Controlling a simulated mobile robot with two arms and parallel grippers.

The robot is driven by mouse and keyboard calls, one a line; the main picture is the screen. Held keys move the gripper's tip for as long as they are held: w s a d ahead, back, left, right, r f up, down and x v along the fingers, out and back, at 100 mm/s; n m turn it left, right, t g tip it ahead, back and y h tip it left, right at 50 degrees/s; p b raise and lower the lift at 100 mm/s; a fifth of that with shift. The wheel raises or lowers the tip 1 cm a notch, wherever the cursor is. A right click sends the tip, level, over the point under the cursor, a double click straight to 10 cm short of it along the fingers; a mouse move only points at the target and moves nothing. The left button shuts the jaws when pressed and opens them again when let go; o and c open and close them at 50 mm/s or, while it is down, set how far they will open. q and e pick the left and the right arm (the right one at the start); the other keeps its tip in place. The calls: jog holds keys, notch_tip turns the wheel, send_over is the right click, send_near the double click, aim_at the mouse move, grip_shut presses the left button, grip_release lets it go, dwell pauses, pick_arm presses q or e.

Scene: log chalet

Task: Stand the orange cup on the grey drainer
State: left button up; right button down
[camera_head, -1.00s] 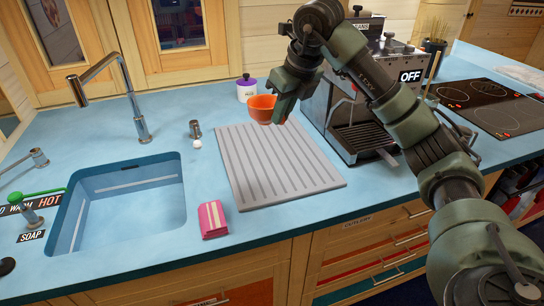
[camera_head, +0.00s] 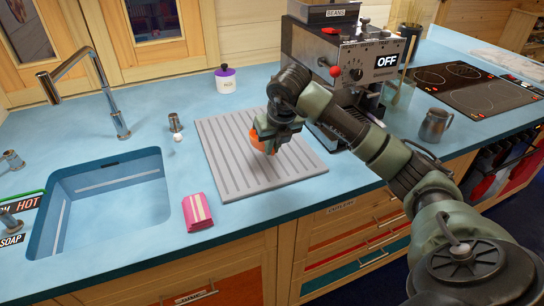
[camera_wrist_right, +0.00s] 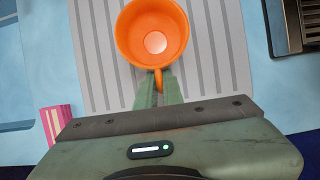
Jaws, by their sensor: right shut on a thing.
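The orange cup (camera_head: 257,141) shows in the head view over the middle of the grey drainer (camera_head: 222,161), mostly hidden behind my right gripper (camera_head: 271,139). In the right wrist view the cup (camera_wrist_right: 153,32) is seen from above with its open mouth up, over the ribbed drainer (camera_wrist_right: 215,50). The right gripper (camera_wrist_right: 158,88) is shut on the cup's handle at its near side. I cannot tell whether the cup's base touches the drainer. My left gripper is in neither view.
A pink-striped packet (camera_head: 198,212) lies in front of the drainer, left of its near edge. The sink (camera_head: 100,205) is at left. The coffee machine (camera_head: 340,75) stands close behind right.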

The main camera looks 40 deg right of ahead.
jog(key=shift+f, duration=2.1)
jog(key=c, duration=1.5)
grip_release()
jog(key=shift+c, duration=0.2)
jog(key=shift+r, duration=0.1)
jog(key=b+v, duration=0.1)
jog(key=v, duration=1.1)
